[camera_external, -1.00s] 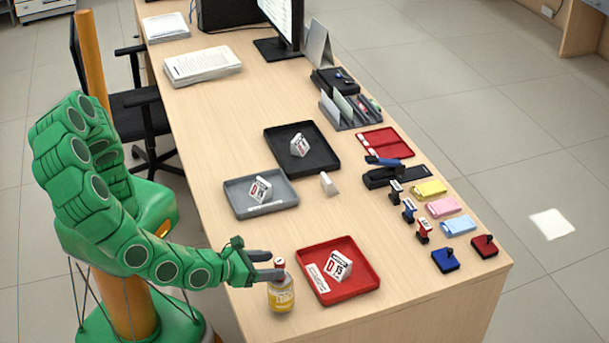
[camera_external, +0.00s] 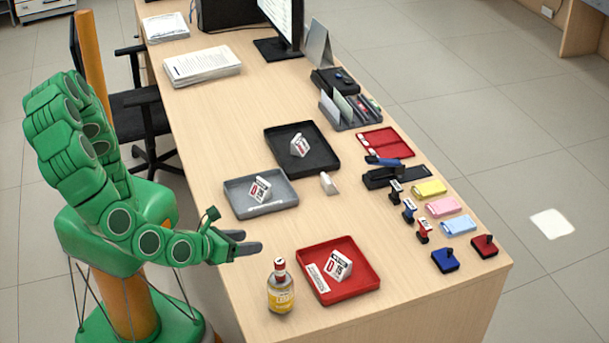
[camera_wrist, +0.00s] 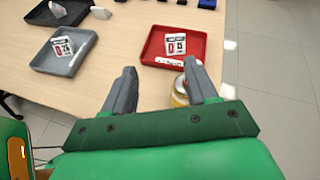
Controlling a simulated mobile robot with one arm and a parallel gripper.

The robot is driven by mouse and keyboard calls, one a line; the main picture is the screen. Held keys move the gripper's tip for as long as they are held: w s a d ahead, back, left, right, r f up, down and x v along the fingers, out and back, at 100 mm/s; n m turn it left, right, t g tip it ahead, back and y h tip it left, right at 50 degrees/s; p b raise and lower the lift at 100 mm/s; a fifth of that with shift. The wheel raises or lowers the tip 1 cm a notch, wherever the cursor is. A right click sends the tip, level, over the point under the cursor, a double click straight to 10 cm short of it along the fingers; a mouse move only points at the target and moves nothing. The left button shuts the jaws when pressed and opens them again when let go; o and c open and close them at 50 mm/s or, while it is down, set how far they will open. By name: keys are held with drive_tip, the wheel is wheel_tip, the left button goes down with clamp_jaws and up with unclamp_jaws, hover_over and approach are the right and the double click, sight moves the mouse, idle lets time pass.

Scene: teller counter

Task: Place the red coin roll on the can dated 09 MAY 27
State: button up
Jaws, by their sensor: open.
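A short round container (camera_external: 281,297) with a yellow label stands upright near the counter's front left edge. A narrow red-and-white piece (camera_external: 279,266) stands upright on its top; I cannot tell whether it is the coin roll or a cap. The date on the container is too small to read. My gripper (camera_external: 248,241) is open and empty, up and left of the container and apart from it. In the wrist view my fingers (camera_wrist: 160,70) are spread, and the container (camera_wrist: 179,98) is partly hidden behind the right finger.
A red tray (camera_external: 368,277) with a date block (camera_external: 338,266) lies right of the container. A grey tray (camera_external: 236,200) and a black tray (camera_external: 320,161) hold similar blocks farther back. Stamps and a stapler (camera_external: 385,178) line the right side. Bare counter lies between the grey and red trays.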

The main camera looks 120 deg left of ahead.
drive_tip(key=s+a+r+n+g+h, duration=0.1)
drive_tip(key=s+a+r+n+g, duration=0.2)
drive_tip(key=s+a+n+g, duration=0.25)
drive_tip(key=s+a+r+n+g+h, duration=0.25)
drive_tip(key=s+a+n, duration=0.25)
drive_tip(key=s+n, duration=0.3)
drive_tip(key=s+d+r+n+h, duration=0.3)
drive_tip(key=s+d+n+h, duration=0.1)
drive_tip(key=s, duration=0.4)
drive_tip(key=s+d+r+n+h, duration=0.3)
drive_tip(key=s+d+n+h, duration=0.1)
drive_tip(key=s, duration=0.3)
drive_tip(key=shift+s, duration=0.35)
drive_tip(key=shift+n, duration=0.25)
